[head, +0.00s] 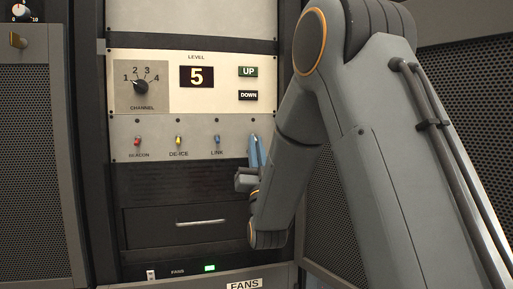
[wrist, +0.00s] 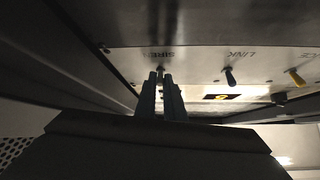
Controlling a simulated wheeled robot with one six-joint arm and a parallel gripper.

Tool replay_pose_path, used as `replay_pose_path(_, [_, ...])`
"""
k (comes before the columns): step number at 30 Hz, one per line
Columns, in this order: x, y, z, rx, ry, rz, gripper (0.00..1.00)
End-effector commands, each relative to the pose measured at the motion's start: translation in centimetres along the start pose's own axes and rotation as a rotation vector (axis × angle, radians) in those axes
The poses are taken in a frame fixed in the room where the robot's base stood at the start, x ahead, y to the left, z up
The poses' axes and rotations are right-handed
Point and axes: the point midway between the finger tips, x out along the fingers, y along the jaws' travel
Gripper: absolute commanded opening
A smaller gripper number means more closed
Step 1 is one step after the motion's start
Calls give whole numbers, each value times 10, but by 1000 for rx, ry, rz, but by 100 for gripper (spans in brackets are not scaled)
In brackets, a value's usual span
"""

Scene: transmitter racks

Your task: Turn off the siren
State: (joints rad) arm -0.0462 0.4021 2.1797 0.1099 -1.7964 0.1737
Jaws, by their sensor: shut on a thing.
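The siren switch (wrist: 160,70) is on the panel by the SIREN label in the wrist view. My gripper (wrist: 160,82) has its two fingers shut on the switch's small lever, which is mostly hidden between the fingertips. In the head view my gripper (head: 257,150) reaches the right end of the switch row and covers the siren switch and its label. Which way the lever points cannot be told.
The same row holds the red beacon switch (head: 138,141), yellow de-ice switch (head: 178,140) and blue link switch (head: 217,140). Above are the channel knob (head: 141,87) and level display (head: 197,76), reading 5. A drawer handle (head: 201,222) is below.

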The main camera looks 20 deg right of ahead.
Motion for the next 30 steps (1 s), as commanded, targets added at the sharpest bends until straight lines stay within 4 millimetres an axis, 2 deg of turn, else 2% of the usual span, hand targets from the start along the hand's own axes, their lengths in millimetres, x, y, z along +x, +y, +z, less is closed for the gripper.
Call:
replay_pose_path(1, [0,0,0,0,0,0,14])
replay_pose_path(3, [0,0,0,0,0,0,26])
replay_pose_path(4, [0,0,0,0,0,0,28])
replay_pose_path(14, [-3,0,1,0,-1,0,28])
replay_pose_path(17, [-14,0,1,0,-2,0,28])
replay_pose_path(24, [-53,0,2,0,-4,0,28])
replay_pose_path(30, [-74,0,1,0,-1,0,28])
